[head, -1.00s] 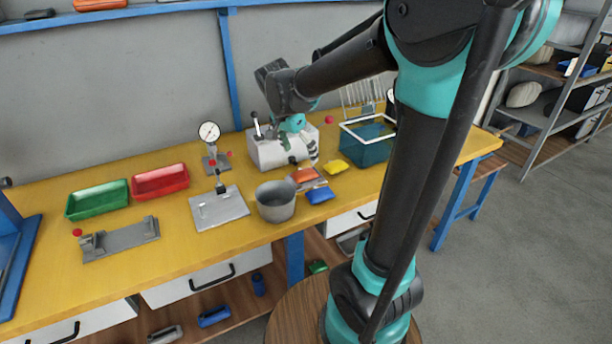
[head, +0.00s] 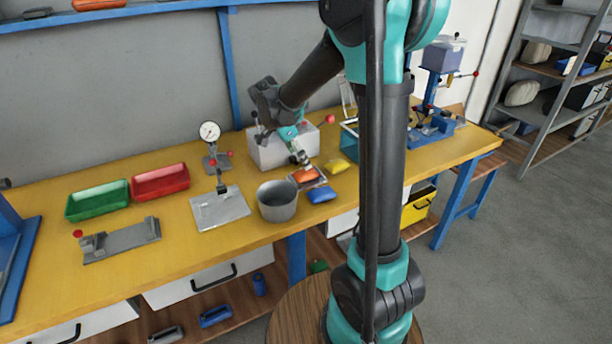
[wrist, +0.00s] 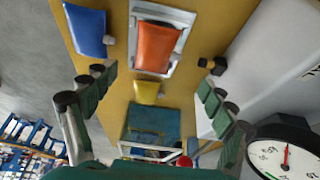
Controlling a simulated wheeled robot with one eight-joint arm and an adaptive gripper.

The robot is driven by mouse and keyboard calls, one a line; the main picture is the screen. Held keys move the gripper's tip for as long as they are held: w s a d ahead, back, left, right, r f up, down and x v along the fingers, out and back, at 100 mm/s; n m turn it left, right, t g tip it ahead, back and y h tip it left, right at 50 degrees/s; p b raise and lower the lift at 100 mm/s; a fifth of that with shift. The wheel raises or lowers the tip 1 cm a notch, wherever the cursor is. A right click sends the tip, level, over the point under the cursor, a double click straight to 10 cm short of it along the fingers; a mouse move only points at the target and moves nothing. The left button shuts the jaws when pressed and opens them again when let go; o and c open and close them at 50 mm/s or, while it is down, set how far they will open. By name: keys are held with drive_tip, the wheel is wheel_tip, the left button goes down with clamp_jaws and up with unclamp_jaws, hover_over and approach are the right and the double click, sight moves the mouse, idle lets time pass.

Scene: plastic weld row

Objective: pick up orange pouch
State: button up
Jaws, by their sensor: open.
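The orange pouch (head: 306,174) lies on a small grey tray (head: 322,181) on the yellow workbench. In the wrist view the orange pouch (wrist: 157,47) lies between the lines of my two fingers, toward the top of the picture, with the tray's pale rim (wrist: 137,62) around it.
A blue pouch (head: 320,195) and a yellow pouch (head: 340,166) lie close by. A grey pot (head: 277,205) stands to the left. A white machine (head: 268,152) with a gauge (wrist: 285,155) stands behind. A teal bin (wrist: 150,122) is to the right in the head view.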

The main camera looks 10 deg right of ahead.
sight(305, 174)
drive_tip(key=shift+s+x, duration=0.15)
drive_tip(key=shift+x, duration=1.5)
drive_tip(key=shift+s+x, duration=0.15)
drive_tip(key=shift+x, duration=1.5)
drive_tip(key=shift+a, duration=0.1)
drive_tip(key=shift+c, duration=0.2)
drive_tip(key=c, duration=1.1)
drive_tip(key=shift+c, duration=0.2)
drive_tip(key=shift+r, duration=0.1)
